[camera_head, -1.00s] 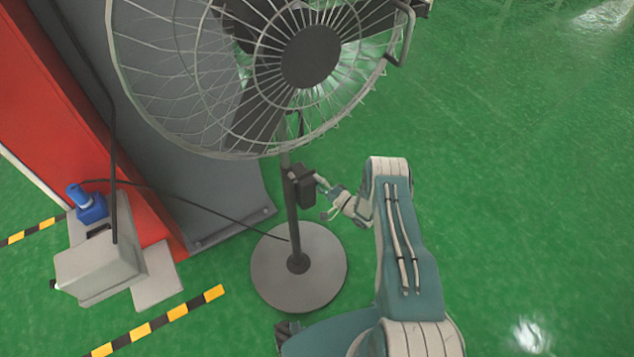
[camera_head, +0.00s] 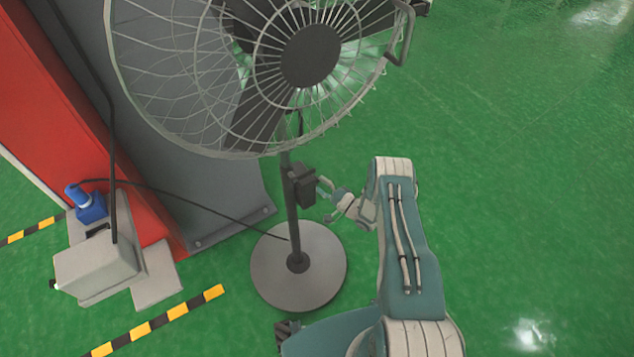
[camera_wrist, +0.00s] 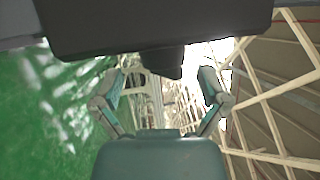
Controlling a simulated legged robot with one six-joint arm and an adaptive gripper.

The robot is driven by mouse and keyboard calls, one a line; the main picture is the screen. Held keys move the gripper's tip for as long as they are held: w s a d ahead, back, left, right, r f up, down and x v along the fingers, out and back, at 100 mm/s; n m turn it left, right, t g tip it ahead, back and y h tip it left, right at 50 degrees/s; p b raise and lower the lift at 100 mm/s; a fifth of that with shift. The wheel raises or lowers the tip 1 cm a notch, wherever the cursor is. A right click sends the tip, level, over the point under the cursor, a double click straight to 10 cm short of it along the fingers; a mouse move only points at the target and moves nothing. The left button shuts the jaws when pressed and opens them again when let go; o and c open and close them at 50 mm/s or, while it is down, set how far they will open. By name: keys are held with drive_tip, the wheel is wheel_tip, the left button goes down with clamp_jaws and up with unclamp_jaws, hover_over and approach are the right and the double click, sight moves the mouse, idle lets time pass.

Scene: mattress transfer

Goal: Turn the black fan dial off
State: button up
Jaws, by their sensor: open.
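The fan (camera_head: 310,56) stands on a pole with a round grey base (camera_head: 270,285). Its black control box (camera_head: 304,186) is fixed to the pole below the cage. In the wrist view, a dark box (camera_wrist: 150,25) fills the top, and a black dial (camera_wrist: 163,62) sticks out below it. My gripper (camera_head: 325,200) is just right of the control box, with a small gap to it. In the wrist view, my gripper (camera_wrist: 162,80) is open, one finger on each side of the dial, and neither finger touches it.
A grey box with a blue plug (camera_head: 90,206) stands at the left, with a black cable running to the fan. A red and grey panel (camera_head: 190,170) rises behind the fan. Green floor at the right is clear.

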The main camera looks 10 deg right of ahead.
drive_tip(key=v, duration=1)
drive_tip(key=shift+s, duration=0.2)
drive_tip(key=shift+d+f, duration=0.15)
